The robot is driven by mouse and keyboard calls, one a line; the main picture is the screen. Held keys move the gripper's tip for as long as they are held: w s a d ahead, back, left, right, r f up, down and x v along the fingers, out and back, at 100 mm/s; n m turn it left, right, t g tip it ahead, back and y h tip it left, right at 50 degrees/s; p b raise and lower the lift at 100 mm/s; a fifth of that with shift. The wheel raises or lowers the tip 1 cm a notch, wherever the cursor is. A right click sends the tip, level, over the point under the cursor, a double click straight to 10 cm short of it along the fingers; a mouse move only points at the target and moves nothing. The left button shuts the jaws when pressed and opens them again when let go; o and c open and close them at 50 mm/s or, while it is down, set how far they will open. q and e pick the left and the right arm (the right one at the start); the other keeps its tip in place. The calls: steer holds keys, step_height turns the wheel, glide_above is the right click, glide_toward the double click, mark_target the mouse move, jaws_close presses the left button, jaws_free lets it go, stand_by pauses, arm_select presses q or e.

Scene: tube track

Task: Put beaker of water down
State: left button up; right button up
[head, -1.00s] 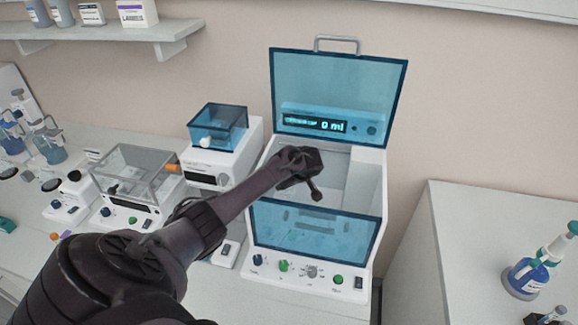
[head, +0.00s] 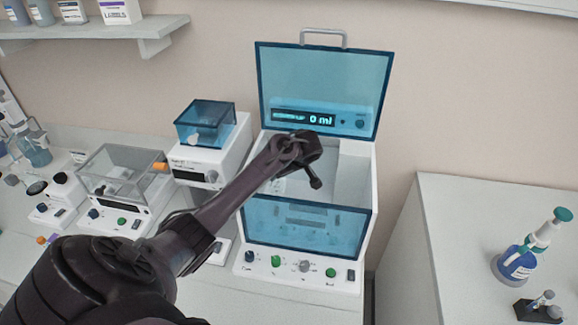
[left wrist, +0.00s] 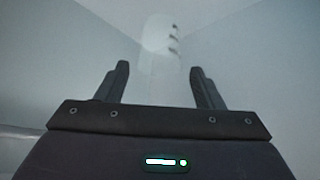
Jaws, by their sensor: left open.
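My left gripper (head: 314,183) reaches over the front of the white machine (head: 361,215), into the upper part of its open chamber. In the left wrist view the gripper (left wrist: 160,72) is open, with its two fingers apart and nothing between them. Beyond the fingertips a pale rounded shape (left wrist: 160,34) with short dark marks stands against the chamber walls. I cannot tell whether it is the beaker. No beaker is clearly visible in the head view, where my arm hides part of the chamber. My right gripper is out of view.
The machine's blue lid (head: 325,80) is raised; its display (head: 303,118) reads 0 ml. A blue-lidded device (head: 207,122) and a clear-covered device (head: 120,175) stand left. A blue bottle (head: 517,262) is on the right bench (head: 465,225).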

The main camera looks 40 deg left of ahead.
arm_select(q)
steer(key=v, duration=0.5)
steer(key=shift+d+r+b, duration=0.1)
steer(key=shift+b, duration=0.3)
